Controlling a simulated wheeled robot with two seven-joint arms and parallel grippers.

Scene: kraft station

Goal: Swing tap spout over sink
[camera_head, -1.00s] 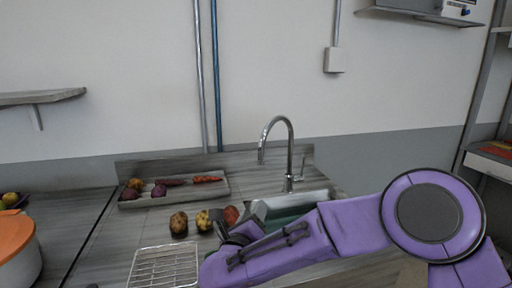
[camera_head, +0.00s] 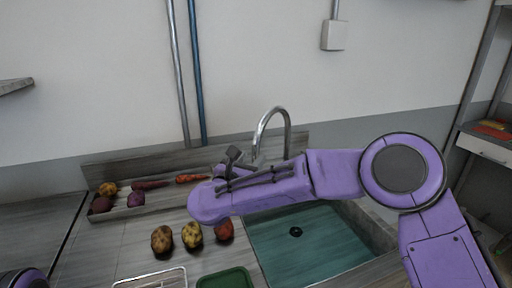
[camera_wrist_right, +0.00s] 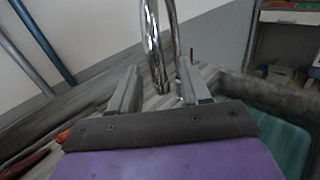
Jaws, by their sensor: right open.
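The chrome tap (camera_head: 272,112) stands behind the sink (camera_head: 325,235), its spout arching up and down toward the left. The spout's lower end is partly hidden behind my right arm in the head view. My right gripper (camera_head: 235,156) is raised beside the spout at the sink's back left. In the right wrist view, the open fingers (camera_wrist_right: 158,75) stand on either side of the hanging spout (camera_wrist_right: 154,45), with visible space around it. Whether either finger touches it cannot be told. My left gripper is out of view; only a purple part of mine shows at bottom left.
Several potatoes (camera_head: 192,235) lie on the counter left of the sink. A tray (camera_head: 150,207) with carrots and other vegetables stands behind them. A green tray (camera_head: 226,279) and a wire rack (camera_head: 150,281) are at the front. The teal basin looks empty.

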